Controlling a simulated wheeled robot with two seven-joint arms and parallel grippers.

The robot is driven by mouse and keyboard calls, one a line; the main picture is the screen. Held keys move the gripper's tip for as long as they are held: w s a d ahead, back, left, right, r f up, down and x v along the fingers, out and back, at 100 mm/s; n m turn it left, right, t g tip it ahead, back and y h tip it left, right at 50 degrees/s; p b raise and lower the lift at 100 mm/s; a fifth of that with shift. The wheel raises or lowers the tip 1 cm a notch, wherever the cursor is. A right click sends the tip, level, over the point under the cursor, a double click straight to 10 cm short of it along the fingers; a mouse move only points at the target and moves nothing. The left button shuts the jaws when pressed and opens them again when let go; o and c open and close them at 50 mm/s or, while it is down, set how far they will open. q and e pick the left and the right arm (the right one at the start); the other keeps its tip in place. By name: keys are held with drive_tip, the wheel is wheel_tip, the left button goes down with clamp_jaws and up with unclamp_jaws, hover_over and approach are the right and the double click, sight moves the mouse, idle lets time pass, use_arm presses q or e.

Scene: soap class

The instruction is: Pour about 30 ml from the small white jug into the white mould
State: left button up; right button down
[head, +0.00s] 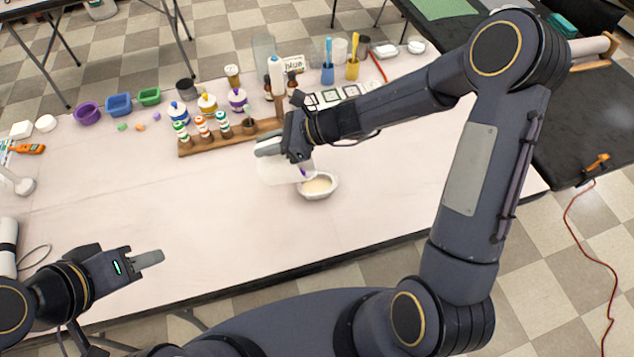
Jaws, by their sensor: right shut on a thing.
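The small white jug (278,173) is pale and held above the table, partly covered by my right gripper (268,147), which is shut on it. The jug looks tilted, with its right end over the white mould (333,190). A small purple patch shows at that end; I cannot tell whether it is liquid flowing. The mould sits on the table and has a cream-coloured content inside. My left gripper (150,259) is low over the table's front left, away from the jug and mould. Its fingers overlap in this view, so their opening is unclear.
A wooden rack (200,146) with several small bottles stands behind the jug. Purple, blue and green tubs (119,105) are at the back left. Blue and yellow cups (352,70) with tools stand at the back. The table's middle left and right of the mould are clear.

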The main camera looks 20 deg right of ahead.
drive_tip(key=shift+s+d+y+b, duration=0.1)
drive_tip(key=shift+d+y+b, duration=0.3)
drive_tip(key=shift+b, duration=0.45)
drive_tip(key=shift+d+b, duration=0.1)
drive_tip(key=shift+b, duration=0.3)
drive_tip(key=shift+s+d+t+y+b, duration=0.1)
drive_tip(key=shift+d+t+y+b, duration=0.05)
drive_tip(key=shift+t+y+b, duration=0.2)
drive_tip(key=shift+d+r, duration=0.1)
drive_tip(key=shift+d, duration=0.05)
drive_tip(key=shift+r, duration=0.1)
drive_tip(key=shift+s+d+r+y+b, duration=0.25)
drive_tip(key=shift+d+y+b, duration=0.3)
drive_tip(key=shift+b, duration=0.35)
idle(0.6)
